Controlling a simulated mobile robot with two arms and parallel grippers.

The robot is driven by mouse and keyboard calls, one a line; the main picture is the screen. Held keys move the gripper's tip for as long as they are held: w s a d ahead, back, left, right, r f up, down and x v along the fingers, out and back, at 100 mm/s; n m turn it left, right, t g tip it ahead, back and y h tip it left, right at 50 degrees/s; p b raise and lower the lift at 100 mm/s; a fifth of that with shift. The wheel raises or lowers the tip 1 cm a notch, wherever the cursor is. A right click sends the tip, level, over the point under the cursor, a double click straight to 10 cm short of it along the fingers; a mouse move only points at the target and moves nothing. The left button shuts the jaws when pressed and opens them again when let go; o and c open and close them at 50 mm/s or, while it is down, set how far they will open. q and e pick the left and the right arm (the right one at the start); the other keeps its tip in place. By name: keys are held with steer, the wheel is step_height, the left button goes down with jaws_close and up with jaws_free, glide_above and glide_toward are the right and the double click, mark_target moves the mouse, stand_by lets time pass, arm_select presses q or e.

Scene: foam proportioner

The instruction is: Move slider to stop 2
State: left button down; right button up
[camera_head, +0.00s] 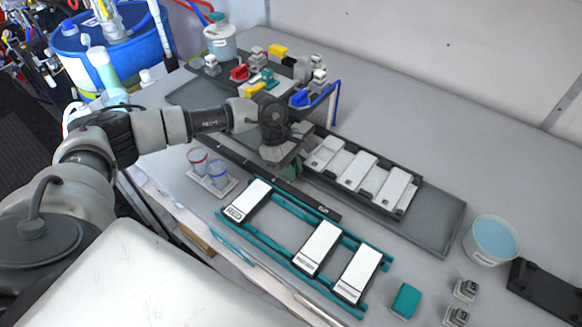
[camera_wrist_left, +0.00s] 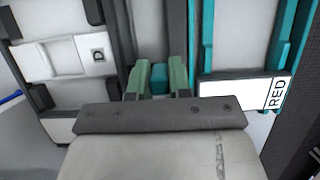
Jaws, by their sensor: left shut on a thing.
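My left gripper (camera_head: 291,170) reaches down over the dark slider rail (camera_head: 318,206) in the middle of the table. In the left wrist view its two green fingers (camera_wrist_left: 158,80) are shut on a small teal slider block (camera_wrist_left: 159,84), one finger on each side. In the head view the slider is mostly hidden by the gripper. The rail runs diagonally from upper left to lower right, with small light marks near its lower right end that are too small to read. My right gripper is not in view.
A teal rack with white modules (camera_head: 322,247) lies in front of the rail. A dark tray with white modules (camera_head: 361,170) lies behind it. Two small cups (camera_head: 217,174) stand left of the rail. A tub of blue liquid (camera_head: 494,239) stands at right. The back right table is clear.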

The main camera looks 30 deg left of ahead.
arm_select(q)
steer(key=shift+a+f, duration=0.1)
steer(key=shift+a, duration=0.15)
steer(key=a+b, duration=0.1)
steer(key=a, duration=0.1)
steer(key=a+b, duration=0.1)
steer(key=shift+w+b, duration=0.25)
steer(key=shift+b, duration=0.1)
steer(key=shift+a, duration=0.1)
steer(key=c, duration=1)
jaws_free()
steer(key=shift+c, duration=0.2)
steer(key=shift+w+a+r, duration=0.1)
steer(key=shift+a+r, duration=0.1)
steer(key=shift+r, duration=0.35)
steer(key=b+v, duration=0.2)
steer(key=v, duration=0.7)
steer(key=shift+a+r+b, duration=0.15)
steer(key=shift+r+b, duration=0.15)
steer(key=shift+r, duration=0.1)
